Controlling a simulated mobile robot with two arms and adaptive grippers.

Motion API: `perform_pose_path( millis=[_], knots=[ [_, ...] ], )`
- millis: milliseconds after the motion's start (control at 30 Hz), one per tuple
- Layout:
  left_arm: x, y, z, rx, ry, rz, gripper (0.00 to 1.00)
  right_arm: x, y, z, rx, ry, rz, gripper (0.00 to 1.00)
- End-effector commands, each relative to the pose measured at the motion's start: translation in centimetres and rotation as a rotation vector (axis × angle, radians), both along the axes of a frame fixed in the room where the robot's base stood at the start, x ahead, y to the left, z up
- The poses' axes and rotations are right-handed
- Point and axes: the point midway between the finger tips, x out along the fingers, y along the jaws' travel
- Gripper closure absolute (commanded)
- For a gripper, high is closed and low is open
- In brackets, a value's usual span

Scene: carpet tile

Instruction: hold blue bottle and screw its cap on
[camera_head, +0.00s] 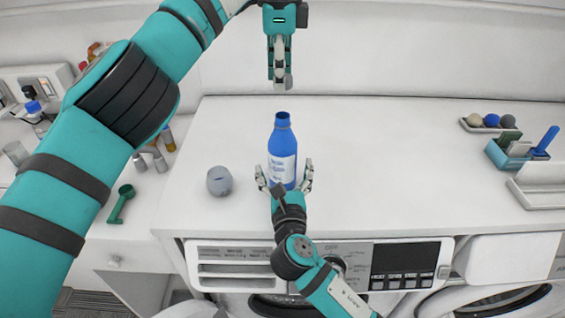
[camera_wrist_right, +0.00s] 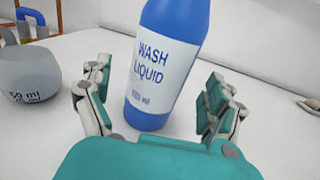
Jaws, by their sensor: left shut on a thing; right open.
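The blue bottle (camera_head: 283,148) stands upright on the white counter, its neck open at the top and a white "WASH LIQUID" label on its front. It also shows in the right wrist view (camera_wrist_right: 168,100). My right gripper (camera_head: 285,178) is open, with one finger on each side of the bottle's lower part; in the right wrist view both fingers (camera_wrist_right: 158,105) look apart from it. My left gripper (camera_head: 280,78) points down above and behind the bottle. It is shut on a small grey cap (camera_head: 288,82), partly hidden by the fingers, well above the neck.
A grey measuring cup (camera_head: 220,181) stands just left of the bottle. A tray of balls (camera_head: 490,123) and a blue box (camera_head: 512,152) lie far right. A green scoop (camera_head: 121,204) and small bottles are left. The counter right of the bottle is clear.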

Motion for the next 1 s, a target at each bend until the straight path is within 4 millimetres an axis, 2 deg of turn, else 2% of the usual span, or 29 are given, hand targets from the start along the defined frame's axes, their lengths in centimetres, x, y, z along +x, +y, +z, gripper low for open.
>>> perform_pose_path(
  millis=[100, 300, 667, 1000],
  knots=[
    [0.0, 0.0, 0.0, 0.000, 0.000, 0.000, 0.76, 1.8, 0.2, 0.0, -0.001, -0.001, 0.000, 0.09],
    [0.0, 0.0, 0.0, 0.000, 0.000, 0.000, 0.76, 3.5, 0.3, 0.0, 0.000, 0.000, 0.001, 0.09],
    [0.0, 0.0, 0.0, 0.000, 0.000, 0.000, 0.76, 3.7, 0.3, 0.0, 0.001, 0.000, 0.001, 0.10],
    [0.0, 0.0, 0.0, 0.000, 0.000, 0.000, 0.76, 3.7, 0.3, 0.0, 0.000, 0.000, 0.001, 0.55]
  ],
)
